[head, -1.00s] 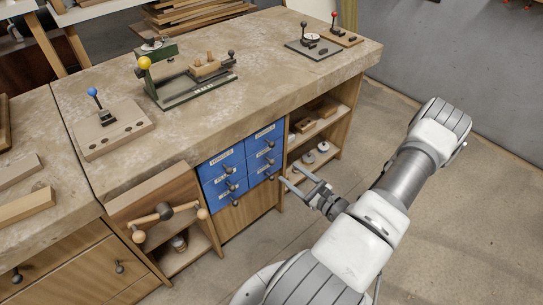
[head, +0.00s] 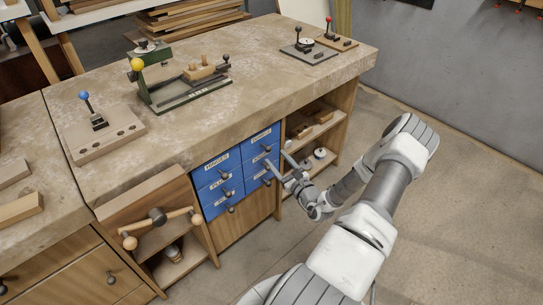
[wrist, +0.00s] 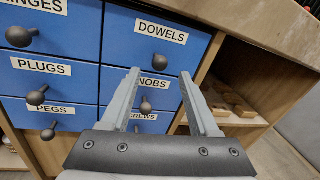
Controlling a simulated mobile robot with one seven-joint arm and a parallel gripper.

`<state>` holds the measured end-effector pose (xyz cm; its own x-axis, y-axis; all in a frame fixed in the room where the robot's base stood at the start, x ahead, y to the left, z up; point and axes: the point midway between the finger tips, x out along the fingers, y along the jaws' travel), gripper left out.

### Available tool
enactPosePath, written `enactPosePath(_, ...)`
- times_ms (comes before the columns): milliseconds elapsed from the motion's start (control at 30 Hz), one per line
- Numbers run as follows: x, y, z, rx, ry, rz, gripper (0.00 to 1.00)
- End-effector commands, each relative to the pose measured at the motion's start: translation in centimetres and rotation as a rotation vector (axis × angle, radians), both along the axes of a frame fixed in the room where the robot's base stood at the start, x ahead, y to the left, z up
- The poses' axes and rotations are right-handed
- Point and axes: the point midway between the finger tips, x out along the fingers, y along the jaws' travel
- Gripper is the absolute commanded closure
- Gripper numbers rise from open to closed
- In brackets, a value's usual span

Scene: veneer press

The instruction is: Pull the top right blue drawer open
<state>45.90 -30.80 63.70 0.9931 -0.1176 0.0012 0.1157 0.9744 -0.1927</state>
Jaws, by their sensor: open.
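The top right blue drawer (wrist: 152,38), labelled DOWELS, is shut in the bench's blue drawer block. In the head view it is the upper right front (head: 262,138). Its dark round knob (wrist: 160,62) sticks out below the label. My gripper (wrist: 158,75) is open and empty, with its two fingers pointing at the drawer block. In the wrist view the DOWELS knob shows between and just beyond the fingertips; I cannot tell the exact distance. In the head view my gripper (head: 275,159) is in front of the right column of drawers.
Other shut blue drawers with knobs sit left and below, labelled PLUGS (wrist: 45,75), PEGS, KNOBS and SCREWS. An open shelf (head: 318,132) is right of the block. The stone-like worktop (head: 220,110) overhangs above. Open floor (head: 440,220) lies at right.

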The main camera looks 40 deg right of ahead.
Motion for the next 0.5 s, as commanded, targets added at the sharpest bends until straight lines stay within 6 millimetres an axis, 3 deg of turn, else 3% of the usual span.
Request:
enactPosePath(200,3.3,-0.4,-0.1,-0.001,-0.001,0.000,0.39)
enactPosePath(500,4.3,-0.5,0.0,0.000,0.001,0.000,0.39)
